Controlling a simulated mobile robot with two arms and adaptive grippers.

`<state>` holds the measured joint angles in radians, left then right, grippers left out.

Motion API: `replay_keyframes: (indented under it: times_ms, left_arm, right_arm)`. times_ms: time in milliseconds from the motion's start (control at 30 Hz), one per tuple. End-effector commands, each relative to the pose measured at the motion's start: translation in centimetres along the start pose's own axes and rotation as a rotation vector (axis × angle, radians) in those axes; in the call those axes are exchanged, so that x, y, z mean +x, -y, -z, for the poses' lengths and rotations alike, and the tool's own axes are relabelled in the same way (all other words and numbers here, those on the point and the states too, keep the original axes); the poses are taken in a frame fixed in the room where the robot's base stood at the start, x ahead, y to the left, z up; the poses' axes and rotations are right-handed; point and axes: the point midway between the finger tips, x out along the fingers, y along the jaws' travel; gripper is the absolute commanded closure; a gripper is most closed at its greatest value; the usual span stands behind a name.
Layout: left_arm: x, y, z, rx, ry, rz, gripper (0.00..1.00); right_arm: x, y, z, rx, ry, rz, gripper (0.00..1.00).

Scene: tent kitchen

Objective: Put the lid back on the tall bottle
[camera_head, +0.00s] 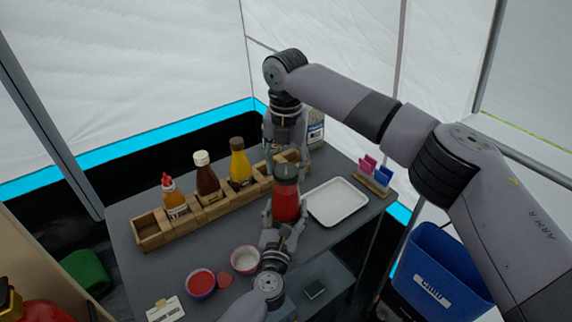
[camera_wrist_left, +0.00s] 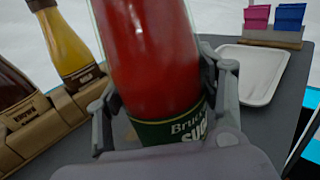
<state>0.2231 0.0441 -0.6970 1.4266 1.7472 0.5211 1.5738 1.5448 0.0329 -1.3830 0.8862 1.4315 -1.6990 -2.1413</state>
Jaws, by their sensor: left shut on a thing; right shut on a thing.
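The tall bottle (camera_head: 286,205) is red and stands upright over the table; in the left wrist view its red side and dark green label (camera_wrist_left: 172,130) fill the middle. My left gripper (camera_head: 285,214) is shut on its lower body from the front. My right gripper (camera_head: 286,166) points down from above and is shut on the dark red lid (camera_head: 286,173) at the bottle's top. The fingers partly hide the lid. I cannot tell whether it is seated or just above the neck. The bottle's top is outside the left wrist view.
A wooden rack (camera_head: 153,232) with several sauce bottles stands left of the bottle. A white tray (camera_head: 338,201) lies to the right, near a holder with pink and blue packets (camera_head: 383,175). Small bowls (camera_head: 201,283) sit at the front left. A blue bin (camera_head: 440,272) stands right of the table.

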Motion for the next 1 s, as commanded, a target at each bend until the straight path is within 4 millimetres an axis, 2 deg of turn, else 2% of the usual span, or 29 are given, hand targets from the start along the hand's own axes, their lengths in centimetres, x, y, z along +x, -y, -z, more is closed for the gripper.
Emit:
replay_keyframes:
  times_ms: [33, 367, 533, 667, 1000]
  left_arm:
    - [-0.03, 0.03, 0.1, -0.004, -0.002, 0.0, 1.0]
    - [-0.03, 0.01, 0.1, -0.005, -0.002, 0.0, 1.0]
    - [-0.03, 0.0, 0.1, -0.005, -0.002, 0.0, 1.0]
    - [-0.02, -0.01, 0.1, -0.005, -0.002, -0.001, 1.0]
    - [-0.02, -0.02, 0.1, -0.006, -0.003, -0.001, 1.0]
  right_arm:
    - [0.02, 0.04, 0.0, 0.0, 0.0, 0.001, 0.63]
    - [0.03, 0.06, 0.0, 0.001, -0.001, 0.002, 0.85]
    - [0.09, 0.05, 0.02, 0.061, -0.001, 0.002, 0.85]
    - [0.15, 0.01, 0.09, 0.269, -0.004, 0.001, 0.85]
    - [0.21, 0.01, 0.14, 1.004, -0.003, 0.002, 0.85]
